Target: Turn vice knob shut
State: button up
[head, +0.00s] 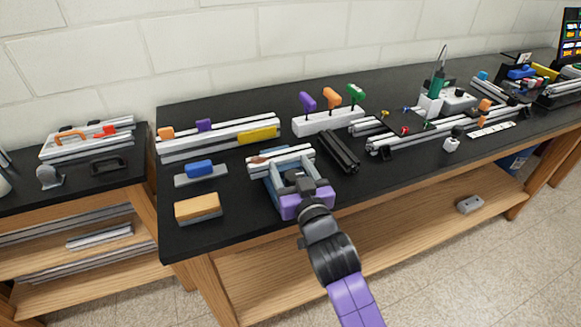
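The vice (269,190), with a blue body and pale grey metal parts across its top, sits near the front edge of the black bench. My gripper (296,180) comes in from the front and is right at the near side of the vice. Its purple body and wrist cover much of the vice's front. I cannot make out the vice knob; it seems hidden behind or between the gripper parts.
A tan block (198,207) and a blue-topped block (199,168) lie left of the vice. A black bar (338,152) lies close on its right. A rack with coloured-handled tools (328,121) stands behind. The bench's front right stretch is mostly clear.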

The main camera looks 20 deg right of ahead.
jog(key=shift+s, duration=0.15)
jog(key=s, duration=0.2)
jog(key=s+b, duration=0.1)
jog(key=s, duration=0.4)
jog(key=shift+s+a, duration=0.25)
jog(key=shift+a, duration=0.05)
